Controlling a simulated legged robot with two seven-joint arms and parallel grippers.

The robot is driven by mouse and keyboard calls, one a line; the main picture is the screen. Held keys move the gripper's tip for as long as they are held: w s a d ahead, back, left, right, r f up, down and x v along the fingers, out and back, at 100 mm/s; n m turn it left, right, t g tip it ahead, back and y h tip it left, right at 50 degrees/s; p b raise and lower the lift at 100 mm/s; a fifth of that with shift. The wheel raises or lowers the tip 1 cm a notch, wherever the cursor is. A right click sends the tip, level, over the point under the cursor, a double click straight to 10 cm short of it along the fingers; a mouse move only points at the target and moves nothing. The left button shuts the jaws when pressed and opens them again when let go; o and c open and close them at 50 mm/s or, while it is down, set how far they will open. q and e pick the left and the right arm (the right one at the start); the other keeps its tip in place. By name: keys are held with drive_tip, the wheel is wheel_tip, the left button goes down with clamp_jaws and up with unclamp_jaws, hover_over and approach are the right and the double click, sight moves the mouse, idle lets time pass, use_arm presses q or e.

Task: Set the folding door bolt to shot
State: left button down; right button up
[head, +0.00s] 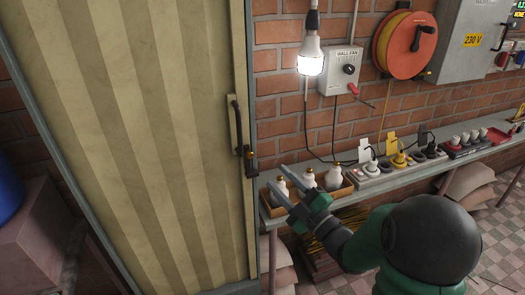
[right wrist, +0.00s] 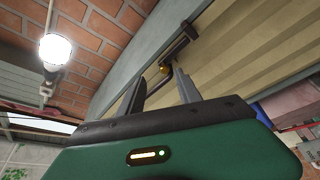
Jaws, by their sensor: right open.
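The folding door (head: 160,130) is a tall beige pleated panel, standing on the left of the head view. A dark upright handle (head: 237,124) is on its right edge. A small dark bolt with a brass-coloured part (head: 250,160) sits just below, at the frame. My right gripper (head: 277,178) is open and empty, a little right of and below the bolt, with its fingers toward the door. In the right wrist view, the dark bolt fitting and brass knob (right wrist: 164,70) show beyond the open fingers (right wrist: 160,84). I cannot tell the bolt's setting. My left gripper is out of view.
A lit bulb (head: 310,62) hangs above. A blue drum (head: 8,185) stands at far left.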

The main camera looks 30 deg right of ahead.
sight(251, 157)
drive_tip(key=w+a+r, duration=0.1)
drive_tip(key=w, duration=0.1)
drive_tip(key=w+a, duration=0.1)
drive_tip(key=w, duration=0.2)
drive_tip(key=w+a+r, duration=0.1)
drive_tip(key=w, duration=0.2)
drive_tip(key=shift+w+a+r+p, duration=0.15)
drive_tip(key=shift+w+r+p, duration=0.15)
drive_tip(key=shift+p, duration=0.1)
drive_tip(key=shift+w+d+f, duration=0.1)
drive_tip(key=shift+d+f, duration=0.15)
drive_tip(key=shift+d, duration=0.85)
drive_tip(key=shift+a+r, duration=0.2)
drive_tip(key=shift+a, duration=0.75)
drive_tip(key=c, duration=0.6)
drive_tip(key=shift+a, duration=0.15)
clamp_jaws()
drive_tip(key=shift+d, duration=0.5)
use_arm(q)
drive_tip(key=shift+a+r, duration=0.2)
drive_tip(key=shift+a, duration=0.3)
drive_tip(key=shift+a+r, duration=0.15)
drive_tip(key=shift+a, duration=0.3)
use_arm(e)
drive_tip(key=shift+a, duration=0.1)
